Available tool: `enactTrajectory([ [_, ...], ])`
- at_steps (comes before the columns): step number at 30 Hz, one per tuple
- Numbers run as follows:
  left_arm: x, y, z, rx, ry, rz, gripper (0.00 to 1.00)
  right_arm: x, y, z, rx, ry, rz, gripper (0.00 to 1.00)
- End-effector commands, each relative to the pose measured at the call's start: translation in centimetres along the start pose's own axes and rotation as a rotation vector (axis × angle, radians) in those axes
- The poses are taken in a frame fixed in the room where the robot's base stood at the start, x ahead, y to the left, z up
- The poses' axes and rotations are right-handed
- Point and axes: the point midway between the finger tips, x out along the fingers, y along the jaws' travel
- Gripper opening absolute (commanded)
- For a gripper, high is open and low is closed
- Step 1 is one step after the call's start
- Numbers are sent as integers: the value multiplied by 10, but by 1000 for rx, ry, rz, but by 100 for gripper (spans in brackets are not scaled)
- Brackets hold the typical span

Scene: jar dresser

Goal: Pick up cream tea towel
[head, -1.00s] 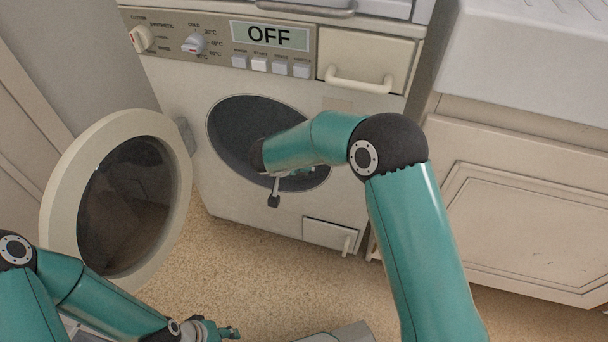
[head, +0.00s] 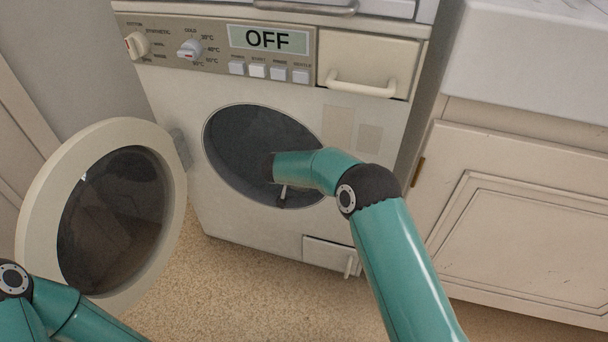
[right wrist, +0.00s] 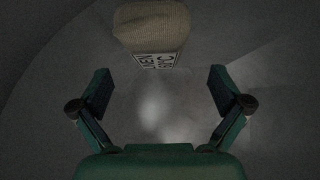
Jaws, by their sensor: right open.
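The cream tea towel (right wrist: 153,28) lies inside the washing machine drum, at the top of the right wrist view, with a black-and-white printed label on its near side. It looks rolled or bundled. My right gripper (right wrist: 160,92) is open and empty inside the drum, with the towel ahead of it and apart from its fingers.
The washing machine (head: 340,110) has an OFF display (head: 268,39). Its round door (head: 42,190) stands open to the left. A cabinet (head: 520,220) stands to the right. The speckled floor (head: 250,285) in front is clear. The drum wall surrounds the right gripper closely.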

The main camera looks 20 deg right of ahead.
Motion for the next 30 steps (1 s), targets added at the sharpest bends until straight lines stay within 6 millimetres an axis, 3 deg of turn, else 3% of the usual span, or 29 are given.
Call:
enactTrajectory([
  [12, 18, -7, 0, 0, 0, 0, 40, 49, 3, -1, 0, -1, 1, 100],
  [21, 18, -7, 0, 0, 0, 0, 40, 51, 3, -2, -1, -1, -1, 100],
  [30, 18, -7, 0, 0, 0, 0, 40, 51, 2, -2, -1, -1, -1, 50],
])
